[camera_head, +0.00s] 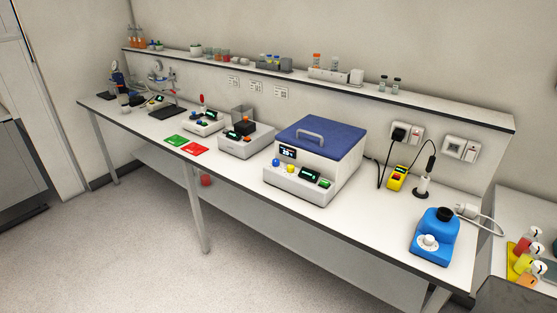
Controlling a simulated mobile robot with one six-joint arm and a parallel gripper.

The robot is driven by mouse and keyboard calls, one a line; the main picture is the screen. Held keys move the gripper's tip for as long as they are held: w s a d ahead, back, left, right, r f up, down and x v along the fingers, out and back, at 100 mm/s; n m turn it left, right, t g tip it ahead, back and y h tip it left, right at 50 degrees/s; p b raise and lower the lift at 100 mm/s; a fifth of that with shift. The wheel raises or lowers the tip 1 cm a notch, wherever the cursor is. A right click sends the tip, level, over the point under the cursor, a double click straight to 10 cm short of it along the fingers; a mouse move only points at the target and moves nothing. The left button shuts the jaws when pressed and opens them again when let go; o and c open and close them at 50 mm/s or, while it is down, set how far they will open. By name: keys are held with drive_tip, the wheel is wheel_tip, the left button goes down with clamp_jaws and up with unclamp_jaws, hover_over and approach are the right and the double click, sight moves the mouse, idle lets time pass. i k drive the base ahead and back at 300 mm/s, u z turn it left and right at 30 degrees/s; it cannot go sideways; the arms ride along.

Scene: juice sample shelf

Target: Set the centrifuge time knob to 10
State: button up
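A white bench device with a blue lid and a grey handle (313,160) stands at the middle of the bench. Its sloped front has a blue knob (276,162), a yellow knob (291,168), a small green-lit display (310,174) and a green button (325,184). A dark display (287,152) sits above them. The lid looks shut. No readable label marks it as the centrifuge, and the knob settings are too small to read. My gripper is not in view.
A white device with coloured knobs (204,122) and a grey device (246,143) stand to the left, near green (177,140) and red (194,149) mats. A blue device (434,238) stands right, with cables behind.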

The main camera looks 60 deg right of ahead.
sight(290, 168)
drive_tip(key=z, duration=0.05)
drive_tip(key=i, duration=0.95)
drive_tip(key=z, duration=0.2)
